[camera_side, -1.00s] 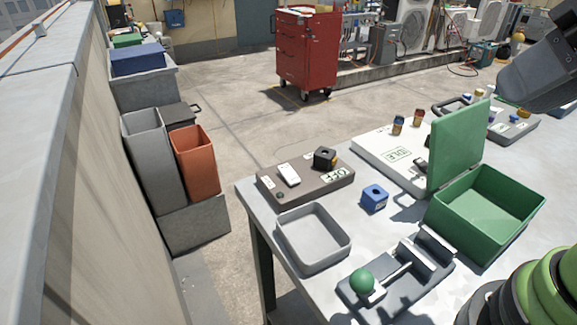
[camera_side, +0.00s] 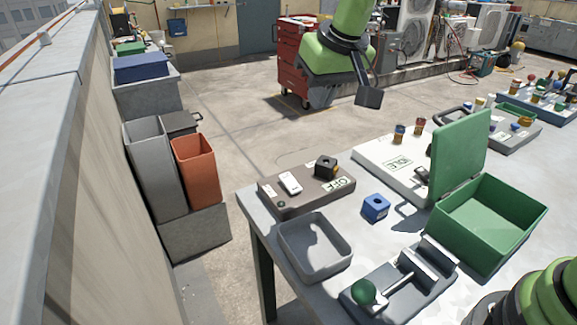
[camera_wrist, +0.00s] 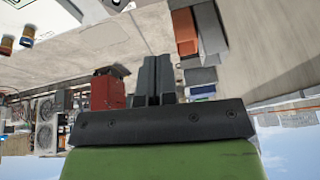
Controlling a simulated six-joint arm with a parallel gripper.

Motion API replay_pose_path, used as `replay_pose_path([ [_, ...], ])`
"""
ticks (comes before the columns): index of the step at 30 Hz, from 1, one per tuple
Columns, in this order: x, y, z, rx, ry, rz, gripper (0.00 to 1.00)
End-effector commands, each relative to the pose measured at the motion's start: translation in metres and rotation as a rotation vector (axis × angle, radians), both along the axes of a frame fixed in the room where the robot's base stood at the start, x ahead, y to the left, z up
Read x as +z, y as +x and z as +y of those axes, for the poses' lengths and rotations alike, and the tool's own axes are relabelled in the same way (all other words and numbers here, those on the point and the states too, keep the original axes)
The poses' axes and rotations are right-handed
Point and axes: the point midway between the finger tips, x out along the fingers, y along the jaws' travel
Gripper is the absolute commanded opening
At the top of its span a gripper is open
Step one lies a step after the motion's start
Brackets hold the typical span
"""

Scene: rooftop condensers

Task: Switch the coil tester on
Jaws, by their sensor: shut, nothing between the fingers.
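A brown-grey box marked OFF (camera_side: 300,203), which looks like the coil tester, lies at the table's left end. On it are a white switch (camera_side: 290,183), a black block-like knob (camera_side: 325,166) and a small dark round button (camera_side: 281,204). My gripper (camera_side: 368,97) is high above and behind the box in the side view, apart from it. Its dark fingers are together and empty, also in the wrist view (camera_wrist: 155,75). The box does not show in the wrist view.
A white panel marked IDLE (camera_side: 398,162) and an open green box (camera_side: 487,250) stand to the right. A blue block (camera_side: 376,207), a grey tray (camera_side: 310,272) and a green-knobbed lever fixture (camera_side: 365,292) are nearer. A red cabinet (camera_side: 293,70) stands behind.

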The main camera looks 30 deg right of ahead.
Motion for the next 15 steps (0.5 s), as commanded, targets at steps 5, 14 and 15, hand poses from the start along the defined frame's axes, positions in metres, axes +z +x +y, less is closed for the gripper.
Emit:
replay_pose_path([
  [5,-0.035,0.021,0.012,0.034,-0.035,0.022,0.0],
  [14,-0.049,0.029,0.018,0.048,-0.049,0.027,0.0],
  [15,-0.049,0.029,0.017,0.048,-0.049,0.027,0.0],
])
